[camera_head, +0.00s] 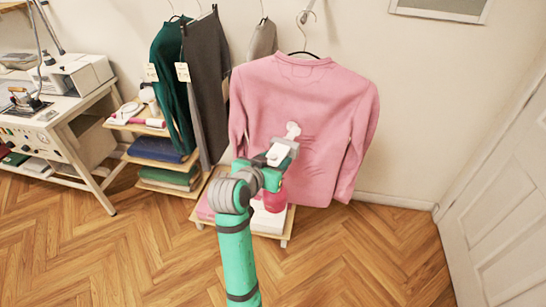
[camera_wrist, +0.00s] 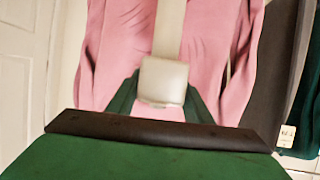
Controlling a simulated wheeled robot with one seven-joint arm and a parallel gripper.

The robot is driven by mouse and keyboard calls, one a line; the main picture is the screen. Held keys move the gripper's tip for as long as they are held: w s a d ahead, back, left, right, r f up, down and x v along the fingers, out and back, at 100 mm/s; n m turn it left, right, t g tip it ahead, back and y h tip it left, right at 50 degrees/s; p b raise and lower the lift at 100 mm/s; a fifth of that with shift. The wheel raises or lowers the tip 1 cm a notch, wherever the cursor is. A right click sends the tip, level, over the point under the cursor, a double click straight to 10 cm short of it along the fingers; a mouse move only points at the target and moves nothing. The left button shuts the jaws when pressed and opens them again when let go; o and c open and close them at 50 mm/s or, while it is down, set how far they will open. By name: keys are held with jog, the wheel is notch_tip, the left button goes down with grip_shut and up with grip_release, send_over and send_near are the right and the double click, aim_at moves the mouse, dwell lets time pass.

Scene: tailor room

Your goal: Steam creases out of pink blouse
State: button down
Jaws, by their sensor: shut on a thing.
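The pink blouse (camera_head: 330,95) hangs on a dark hanger from a wall hook, its sleeves hanging down. Faint crease lines show on its middle, right of the steamer. My gripper (camera_head: 272,163) is shut on a white hand steamer (camera_head: 292,131), whose head is in front of the middle of the blouse. I cannot tell whether the head touches the cloth. In the wrist view the steamer's white body (camera_wrist: 163,80) stands between my fingers, with the blouse (camera_wrist: 115,40) behind it. My arm hides part of the blouse's lower left.
Left of the blouse hang a grey garment (camera_head: 208,75) and a green garment (camera_head: 172,85). A low shelf below holds a white box (camera_head: 268,220) and a deep pink thing (camera_head: 275,197). A sewing table (camera_head: 60,110) stands left, a white door (camera_head: 500,210) right. Floor at right is clear.

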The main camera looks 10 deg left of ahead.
jog(key=shift+s+d+f, duration=0.15)
jog(key=d+f, duration=0.4)
jog(key=d, duration=0.1)
jog(key=shift+d, duration=0.2)
dwell(0.7)
jog(key=shift+d, duration=0.1)
dwell(0.8)
dwell(2.0)
jog(key=shift+f, duration=0.1)
